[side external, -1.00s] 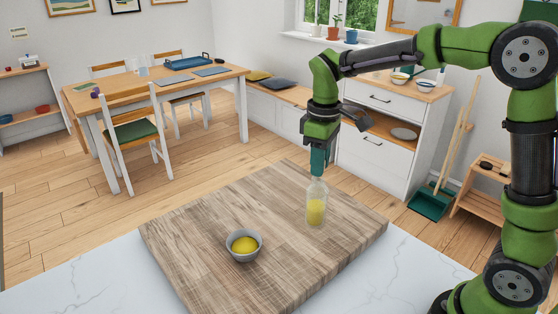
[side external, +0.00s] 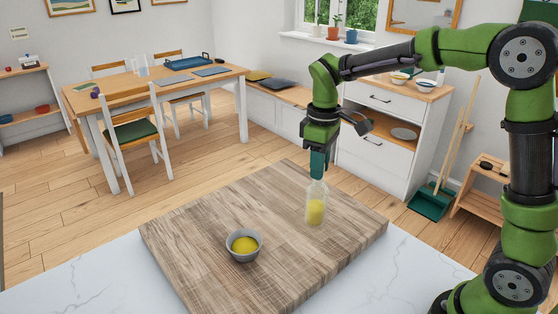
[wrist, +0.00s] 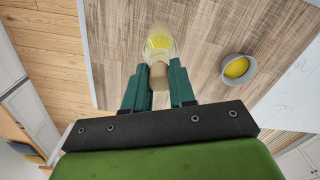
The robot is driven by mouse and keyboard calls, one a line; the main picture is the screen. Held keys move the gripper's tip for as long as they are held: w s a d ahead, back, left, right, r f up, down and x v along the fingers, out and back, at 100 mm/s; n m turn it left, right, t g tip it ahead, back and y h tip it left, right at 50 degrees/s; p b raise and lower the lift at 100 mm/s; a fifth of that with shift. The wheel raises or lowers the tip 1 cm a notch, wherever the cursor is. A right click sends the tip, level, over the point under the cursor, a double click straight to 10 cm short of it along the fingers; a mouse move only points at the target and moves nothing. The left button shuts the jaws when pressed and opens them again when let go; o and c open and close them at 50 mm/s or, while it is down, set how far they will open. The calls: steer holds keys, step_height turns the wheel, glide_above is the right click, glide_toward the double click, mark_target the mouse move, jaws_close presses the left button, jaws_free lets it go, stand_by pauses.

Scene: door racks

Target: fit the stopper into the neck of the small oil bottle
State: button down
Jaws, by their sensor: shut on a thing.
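The small oil bottle (side external: 316,205) is clear with yellow oil inside and stands upright on the wooden board. In the wrist view the bottle (wrist: 159,44) shows just beyond my fingertips. My gripper (side external: 318,174) points down directly over the bottle's neck. Its green fingers (wrist: 157,84) are shut on the tan, cork-like stopper (wrist: 159,77). The stopper overlaps the bottle's neck in the wrist view. The fingers hide the stopper in the side view, so I cannot tell whether its lower end is inside the neck.
The wooden board (side external: 195,235) lies on a white marbled counter (side external: 90,280). A small grey bowl (side external: 244,257) with yellow contents sits on it, left of the bottle. The board around the bottle is otherwise clear.

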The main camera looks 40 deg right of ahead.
steer(key=shift+f, duration=0.45)
steer(key=c, duration=0.8)
jaws_free()
steer(key=shift+c, duration=0.2)
step_height(320, 180, up, 17)
steer(key=shift+f, duration=0.1)
